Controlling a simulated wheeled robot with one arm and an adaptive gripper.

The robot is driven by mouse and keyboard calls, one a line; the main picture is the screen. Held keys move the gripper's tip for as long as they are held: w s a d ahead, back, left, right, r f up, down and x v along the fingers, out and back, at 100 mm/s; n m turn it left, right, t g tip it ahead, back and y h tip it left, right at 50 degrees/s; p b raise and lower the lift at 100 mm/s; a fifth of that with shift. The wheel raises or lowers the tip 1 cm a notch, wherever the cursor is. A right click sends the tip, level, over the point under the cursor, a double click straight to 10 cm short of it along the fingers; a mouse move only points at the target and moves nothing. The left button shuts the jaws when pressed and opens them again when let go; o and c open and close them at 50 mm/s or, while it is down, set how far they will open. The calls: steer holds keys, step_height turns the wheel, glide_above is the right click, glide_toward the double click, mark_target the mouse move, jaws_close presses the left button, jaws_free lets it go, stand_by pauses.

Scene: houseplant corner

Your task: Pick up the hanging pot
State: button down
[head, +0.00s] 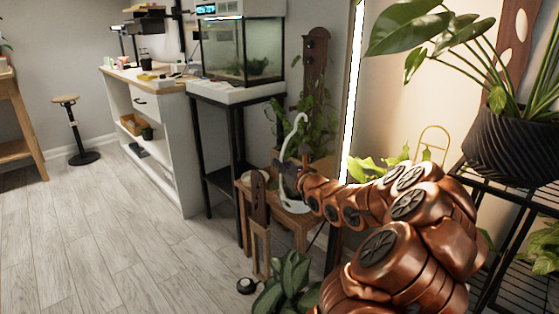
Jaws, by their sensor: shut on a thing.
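The hanging pot is a white pot (289,198) with a tall, curved white hanger that ends in a hook above it. It is in the middle of the head view, at the small wooden table. My gripper (291,172), dark and small in this view, is at the end of my copper-coloured arm. It is shut on the hanging pot, around the lower hanger or the rim; I cannot tell which. The gripper and arm hide part of the pot. I cannot tell whether the pot's base touches the table.
The small wooden table (245,187) has a leafy plant (317,130) behind the pot. A fish tank (243,50) stands on a black-legged stand at the back. A large dark ribbed planter (515,135) sits on a black wire rack at right.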

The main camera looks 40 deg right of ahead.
steer(key=s+a+r+b, duration=0.1)
steer(key=s+a+b, duration=0.2)
steer(key=s+a, duration=0.4)
steer(key=shift+s+r+b, duration=0.15)
steer(key=shift+s+b, duration=0.15)
steer(key=shift+s, duration=0.8)
stand_by(0.6)
